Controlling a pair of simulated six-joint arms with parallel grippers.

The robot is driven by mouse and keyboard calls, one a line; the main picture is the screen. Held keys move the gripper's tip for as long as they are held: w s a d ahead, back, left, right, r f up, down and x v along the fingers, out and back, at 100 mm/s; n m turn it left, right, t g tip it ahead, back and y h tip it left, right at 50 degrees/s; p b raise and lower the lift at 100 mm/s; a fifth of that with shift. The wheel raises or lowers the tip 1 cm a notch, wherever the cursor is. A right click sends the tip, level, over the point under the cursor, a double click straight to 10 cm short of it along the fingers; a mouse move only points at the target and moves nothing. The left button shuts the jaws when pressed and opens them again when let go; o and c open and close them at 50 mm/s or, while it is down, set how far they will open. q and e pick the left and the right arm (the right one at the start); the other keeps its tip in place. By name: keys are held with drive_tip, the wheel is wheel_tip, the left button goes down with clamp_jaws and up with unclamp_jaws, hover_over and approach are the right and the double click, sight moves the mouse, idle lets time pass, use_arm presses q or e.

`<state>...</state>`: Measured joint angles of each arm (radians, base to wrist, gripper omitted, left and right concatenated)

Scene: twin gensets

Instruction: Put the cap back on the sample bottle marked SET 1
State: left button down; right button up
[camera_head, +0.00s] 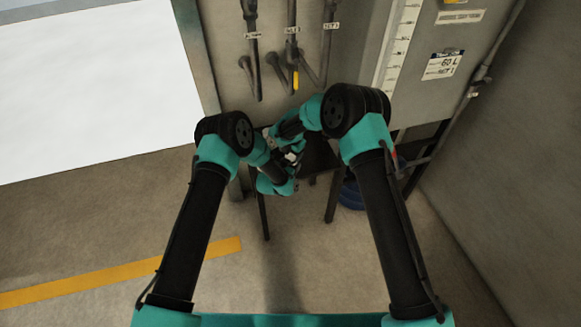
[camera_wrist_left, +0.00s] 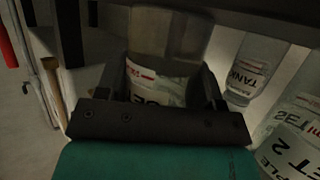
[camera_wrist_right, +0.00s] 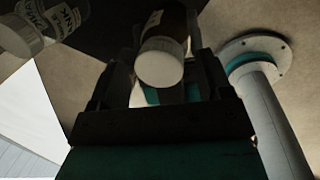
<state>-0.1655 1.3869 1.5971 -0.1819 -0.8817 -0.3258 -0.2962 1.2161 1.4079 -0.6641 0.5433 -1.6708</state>
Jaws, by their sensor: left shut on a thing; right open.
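My left gripper (camera_wrist_left: 160,95) is shut on a bottle (camera_wrist_left: 160,82) with a white and red label. Only part of the label's lettering shows, seemingly "SE", and its number is hidden. In the right wrist view a white cap (camera_wrist_right: 159,62) is at the end of a dark bottle (camera_wrist_right: 171,22) with a partly seen label. My right gripper (camera_wrist_right: 160,85) is open, with its fingers on either side of the cap. I cannot tell how firmly the cap is seated. In the head view both grippers meet near the small dark stand, mostly hidden by my arms.
A bottle marked TANK (camera_wrist_left: 247,72) and a bottle marked SET 2 (camera_wrist_left: 294,140) stand right of my left gripper. A white-capped bottle (camera_wrist_right: 20,35) shows at the right wrist view's upper left. Pipes (camera_head: 292,50) hang on the wall behind. A blue container (camera_head: 350,195) is below.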

drive_tip(key=shift+r, duration=2.25)
drive_tip(key=shift+o, duration=0.4)
drive_tip(key=shift+o, duration=0.3)
drive_tip(key=shift+r, duration=0.2)
wheel_tip(320, 180, up, 7)
drive_tip(key=s, duration=0.2)
drive_tip(key=shift+d, duration=0.35)
drive_tip(key=shift+f, duration=0.1)
drive_tip(key=f, duration=0.4)
drive_tip(key=w+f, duration=0.1)
drive_tip(key=f, duration=0.3)
drive_tip(key=w+f, duration=0.1)
drive_tip(key=f, duration=0.2)
drive_tip(key=shift+a+f, duration=0.35)
drive_tip(key=shift+f, duration=0.05)
